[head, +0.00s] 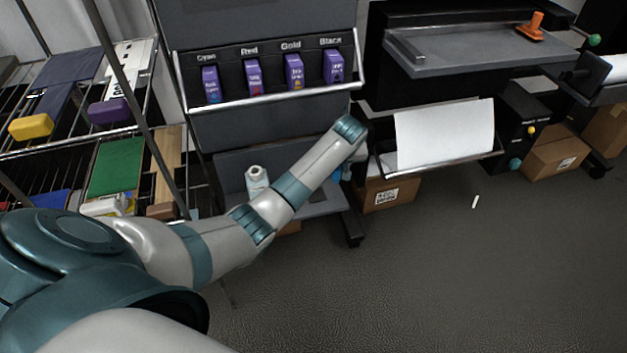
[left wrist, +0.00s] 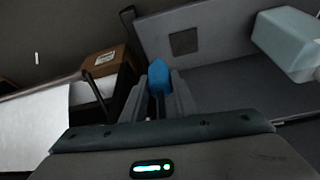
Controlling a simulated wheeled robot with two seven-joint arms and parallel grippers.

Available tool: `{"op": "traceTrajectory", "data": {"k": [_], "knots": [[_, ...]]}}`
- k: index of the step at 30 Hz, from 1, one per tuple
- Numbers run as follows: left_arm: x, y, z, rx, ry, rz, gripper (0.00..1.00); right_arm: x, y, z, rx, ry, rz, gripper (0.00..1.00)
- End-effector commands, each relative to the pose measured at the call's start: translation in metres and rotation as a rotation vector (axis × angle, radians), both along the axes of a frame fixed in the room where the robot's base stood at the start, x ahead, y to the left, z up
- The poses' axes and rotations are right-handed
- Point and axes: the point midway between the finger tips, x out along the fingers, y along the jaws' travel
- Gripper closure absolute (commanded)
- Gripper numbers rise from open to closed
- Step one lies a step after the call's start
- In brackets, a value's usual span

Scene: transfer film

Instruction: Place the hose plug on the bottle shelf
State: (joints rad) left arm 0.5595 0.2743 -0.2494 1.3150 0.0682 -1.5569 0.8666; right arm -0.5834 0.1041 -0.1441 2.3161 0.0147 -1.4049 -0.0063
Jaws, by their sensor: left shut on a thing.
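My left gripper (left wrist: 158,93) is shut on the blue hose plug (left wrist: 159,74), whose rounded end sticks out past the fingers in the left wrist view. In the head view the hand is mostly hidden behind my wrist. The grey bottle shelf (head: 317,207) is low under the ink rack, and its surface (left wrist: 228,87) also shows in the left wrist view. A pale bottle (head: 257,179) stands on it; this bottle (left wrist: 287,43) is at the right in the left wrist view. The plug appears near the shelf; whether they touch cannot be told. My right gripper is not in view.
Above the shelf is an ink rack (head: 270,103) with purple cartridges. To the right are a printer with white paper (head: 445,135) and a cardboard box (head: 387,194) on the floor. A wire rack (head: 20,165) stands left. Open floor (head: 430,270) lies in front.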

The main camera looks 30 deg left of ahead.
Motion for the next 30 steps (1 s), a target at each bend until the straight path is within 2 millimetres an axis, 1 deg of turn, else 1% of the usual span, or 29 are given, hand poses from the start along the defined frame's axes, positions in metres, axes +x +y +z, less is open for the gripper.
{"op": "traceTrajectory", "data": {"k": [1,4,7,10,15,24,26,30], "knots": [[-0.005,0.011,-0.007,0.002,0.003,0.002,0.95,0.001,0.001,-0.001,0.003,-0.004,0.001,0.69],[-0.013,0.028,-0.019,0.003,0.002,0.002,0.95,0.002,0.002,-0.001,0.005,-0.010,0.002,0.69],[-0.019,0.042,-0.028,0.001,0.001,0.001,0.95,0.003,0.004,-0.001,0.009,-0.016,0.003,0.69],[-0.023,0.053,-0.035,0.001,0.002,0.000,0.95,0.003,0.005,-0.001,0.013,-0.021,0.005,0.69],[-0.026,0.059,-0.039,-0.001,0.000,-0.001,0.95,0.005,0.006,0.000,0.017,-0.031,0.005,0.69],[-0.026,0.059,-0.040,-0.001,0.001,0.000,0.95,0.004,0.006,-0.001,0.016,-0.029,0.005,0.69],[-0.026,0.059,-0.043,0.000,0.002,-0.001,0.95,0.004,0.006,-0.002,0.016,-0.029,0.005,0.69],[-0.026,0.059,-0.059,-0.001,0.002,0.000,0.95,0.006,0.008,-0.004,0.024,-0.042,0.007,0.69]]}}
